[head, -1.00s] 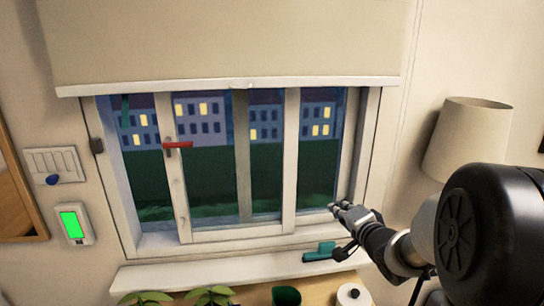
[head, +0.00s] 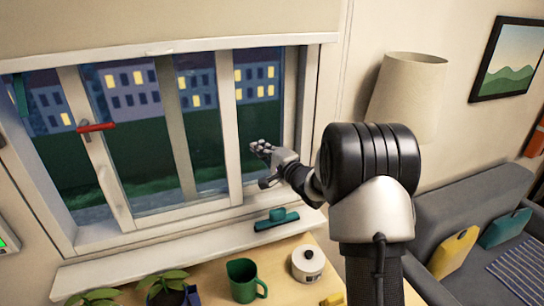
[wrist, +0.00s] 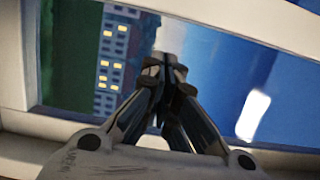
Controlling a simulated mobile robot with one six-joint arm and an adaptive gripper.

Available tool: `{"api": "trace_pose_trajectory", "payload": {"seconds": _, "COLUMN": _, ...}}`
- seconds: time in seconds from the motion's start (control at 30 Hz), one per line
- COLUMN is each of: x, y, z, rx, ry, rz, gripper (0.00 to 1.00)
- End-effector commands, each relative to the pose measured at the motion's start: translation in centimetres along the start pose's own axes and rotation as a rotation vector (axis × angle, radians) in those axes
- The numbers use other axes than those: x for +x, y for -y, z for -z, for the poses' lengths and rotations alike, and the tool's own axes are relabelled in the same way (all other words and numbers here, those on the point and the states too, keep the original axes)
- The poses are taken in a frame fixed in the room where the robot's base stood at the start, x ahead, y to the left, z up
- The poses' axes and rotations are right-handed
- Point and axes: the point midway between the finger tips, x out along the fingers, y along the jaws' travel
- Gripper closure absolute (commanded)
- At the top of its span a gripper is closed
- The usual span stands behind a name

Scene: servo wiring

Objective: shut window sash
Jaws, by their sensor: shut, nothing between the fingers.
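The window sash (head: 96,165) is a white-framed pane with a red handle (head: 95,128) on its left stile. It stands slid to the right of the left frame post, with an open strip (head: 58,150) at its left. Its right stile (head: 229,130) stands left of my gripper. My gripper (head: 256,148) is in front of the right-hand part of the window, at about mid height, well away from the handle. In the wrist view its fingers (wrist: 167,62) are shut and empty, facing the glass and the lit buildings outside. Whether they touch anything cannot be told.
On the sill (head: 190,243) lies a teal brush-like object (head: 277,219). Below are a green mug (head: 243,280), a white round pot (head: 308,263) and plants (head: 165,285). A lampshade (head: 408,95) stands right of the window, beyond my arm. A sofa (head: 465,215) is at the right.

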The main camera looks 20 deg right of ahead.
Motion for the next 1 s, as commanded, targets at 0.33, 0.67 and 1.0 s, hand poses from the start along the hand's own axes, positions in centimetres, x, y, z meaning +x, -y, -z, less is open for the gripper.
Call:
{"api": "trace_pose_trajectory", "payload": {"seconds": 0.33, "x": 0.6, "y": -0.1, "z": -3.0, "rx": 0.000, "ry": 0.001, "rz": -0.002, "gripper": 1.00}}
{"api": "trace_pose_trajectory", "payload": {"seconds": 0.67, "x": 0.6, "y": 0.0, "z": -3.0, "rx": 0.000, "ry": 0.001, "rz": -0.001, "gripper": 1.00}}
{"api": "trace_pose_trajectory", "payload": {"seconds": 1.0, "x": 1.8, "y": -0.1, "z": -8.2, "rx": -0.001, "ry": 0.012, "rz": -0.001, "gripper": 1.00}}
